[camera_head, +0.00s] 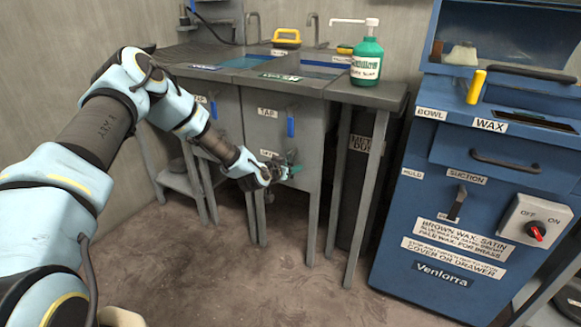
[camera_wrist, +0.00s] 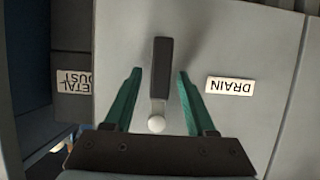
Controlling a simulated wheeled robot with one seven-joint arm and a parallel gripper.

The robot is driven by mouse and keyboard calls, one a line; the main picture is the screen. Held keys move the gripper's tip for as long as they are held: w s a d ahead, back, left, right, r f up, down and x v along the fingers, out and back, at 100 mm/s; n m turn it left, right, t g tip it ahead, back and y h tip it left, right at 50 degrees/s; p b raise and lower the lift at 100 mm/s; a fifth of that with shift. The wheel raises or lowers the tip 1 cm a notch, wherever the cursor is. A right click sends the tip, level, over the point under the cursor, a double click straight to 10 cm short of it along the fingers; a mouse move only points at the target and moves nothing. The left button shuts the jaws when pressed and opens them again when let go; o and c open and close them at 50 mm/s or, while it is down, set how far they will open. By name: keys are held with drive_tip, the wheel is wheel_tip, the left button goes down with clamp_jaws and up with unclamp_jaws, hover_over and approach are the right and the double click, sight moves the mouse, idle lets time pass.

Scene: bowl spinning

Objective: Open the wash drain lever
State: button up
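The drain lever (camera_wrist: 161,68) shows in the wrist view as a dark grip on a paler stem with a white round end. It is mounted on a grey panel beside a DRAIN label (camera_wrist: 230,86) that appears upside down. My gripper (camera_wrist: 159,73) is open, with one green finger on each side of the lever and visible gaps between. In the head view my gripper (camera_head: 287,169) is at the front of the right-hand sink cabinet (camera_head: 262,190), below a blue tap handle (camera_head: 290,127).
A second blue tap handle (camera_head: 213,108) is on the left cabinet. A green bottle (camera_head: 367,58) and a yellow-handled item (camera_head: 286,37) stand on the sink top. A grey table leg (camera_head: 338,180) stands right of my gripper. A blue machine (camera_head: 480,190) is further right.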

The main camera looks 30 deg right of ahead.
clamp_jaws()
idle(1.2)
